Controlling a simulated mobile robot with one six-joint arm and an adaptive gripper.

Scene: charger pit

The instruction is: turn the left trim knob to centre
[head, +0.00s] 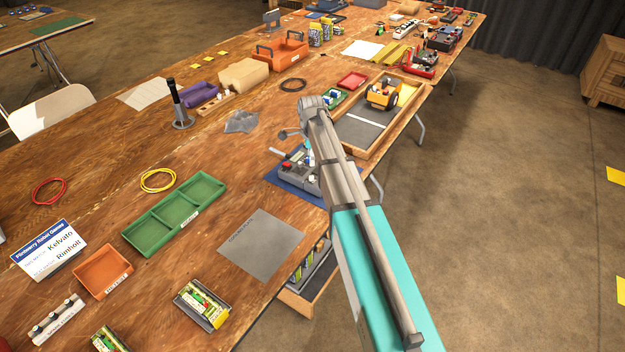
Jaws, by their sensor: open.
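A grey hand-held controller (298,177) lies on a blue mat (312,197) near the table's right edge, partly hidden behind my arm. Small red, white and dark parts show on its top. I cannot pick out the left trim knob or tell which way it points; it is too small or covered. My arm reaches in from the lower right and bends down above the controller. My gripper (294,136) is partly hidden by the wrist. It is open, over the far side of the controller, and I cannot tell whether it touches anything.
A wooden-framed tray (352,150) with a yellow vehicle (383,92) stands just beyond my arm. A grey mat (262,243) and a green tray (176,214) lie nearer. A dark upright post (178,105) stands at the left. An open drawer (308,288) juts out below the table edge.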

